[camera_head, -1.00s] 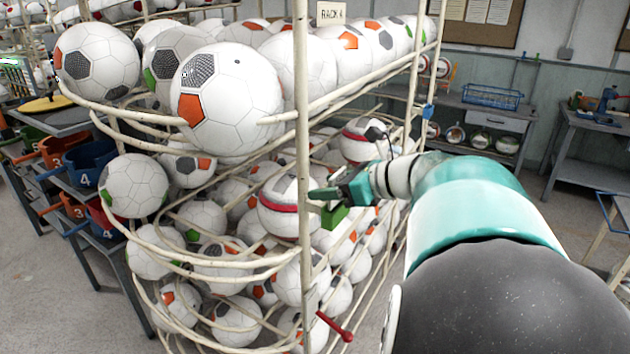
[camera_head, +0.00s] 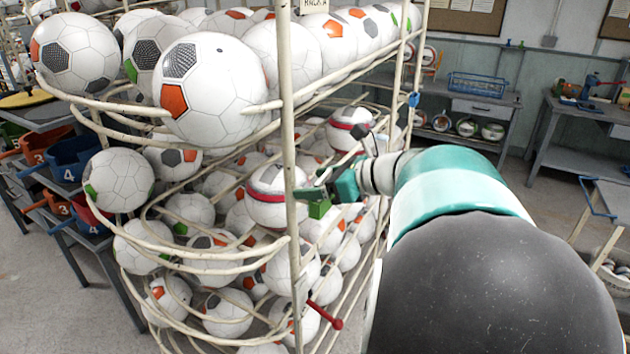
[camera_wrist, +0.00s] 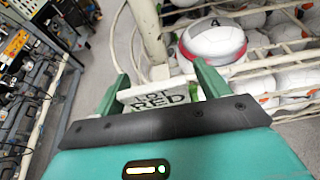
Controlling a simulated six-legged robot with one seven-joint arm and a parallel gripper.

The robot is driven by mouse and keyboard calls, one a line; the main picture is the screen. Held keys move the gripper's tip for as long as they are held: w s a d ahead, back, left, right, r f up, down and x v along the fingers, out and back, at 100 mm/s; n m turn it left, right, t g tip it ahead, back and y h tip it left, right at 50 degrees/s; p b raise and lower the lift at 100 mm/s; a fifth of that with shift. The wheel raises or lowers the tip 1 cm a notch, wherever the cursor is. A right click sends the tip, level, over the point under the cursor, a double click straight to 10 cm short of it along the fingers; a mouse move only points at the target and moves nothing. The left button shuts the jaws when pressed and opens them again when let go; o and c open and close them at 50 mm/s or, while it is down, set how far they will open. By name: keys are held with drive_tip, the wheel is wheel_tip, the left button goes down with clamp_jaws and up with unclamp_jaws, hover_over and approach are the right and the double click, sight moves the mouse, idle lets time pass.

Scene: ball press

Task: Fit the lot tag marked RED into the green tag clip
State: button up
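A white lot tag (camera_wrist: 165,97) with dark lettering that includes RED shows in the wrist view, between my gripper's fingers. My gripper (camera_wrist: 161,80) has its two green fingers apart, one on each side of the tag. I cannot tell whether both fingers press on it. A small patch of green shows between the tag and the right finger. In the head view my gripper (camera_head: 312,193) is beside the rack's front post. A bright green block (camera_head: 319,209), which looks like the green tag clip, is just below the fingertips. The tag cannot be made out there.
The wire rack (camera_head: 287,120) is full of soccer balls, and its post and curved rails are close to my gripper. A red handle (camera_head: 326,315) sticks out low on the rack. Blue bins (camera_head: 75,158) stand at left. Open floor and a workbench (camera_head: 580,140) are at right.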

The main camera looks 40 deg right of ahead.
drive_tip(key=shift+o, duration=0.2)
drive_tip(key=v, duration=1.3)
drive_tip(key=shift+s, duration=0.3)
drive_tip(key=shift+s+d+r, duration=0.1)
drive_tip(key=shift+d, duration=0.05)
